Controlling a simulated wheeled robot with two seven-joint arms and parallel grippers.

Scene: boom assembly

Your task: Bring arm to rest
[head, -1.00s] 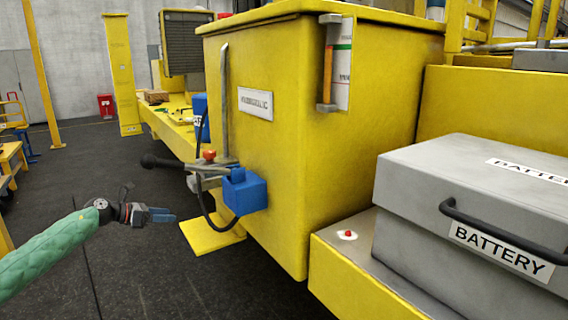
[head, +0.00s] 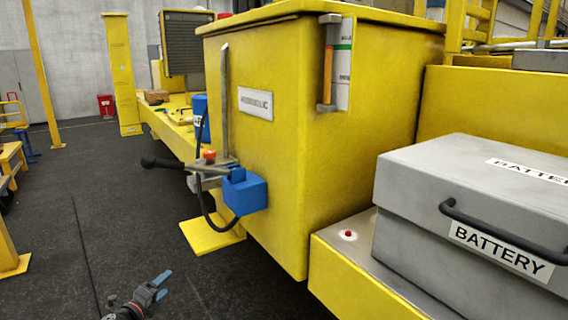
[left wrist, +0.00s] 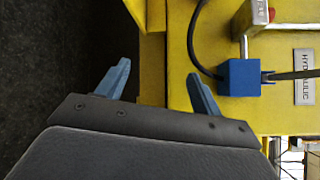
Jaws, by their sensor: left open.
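My left gripper (head: 161,286) is low at the bottom of the head view, over the dark floor and left of the yellow hydraulic tank (head: 270,150). It also shows in the left wrist view (left wrist: 160,85), where its two blue fingers stand well apart with nothing between them. The gripper is open and touches nothing that I can see. The left arm's green sleeve is out of the head view. My right gripper is in neither view.
A blue box (head: 245,192) with a black cable and a black-handled lever (head: 165,163) stick out from the tank's side. A yellow step plate (head: 213,236) juts out below. A grey battery box (head: 480,210) stands at right.

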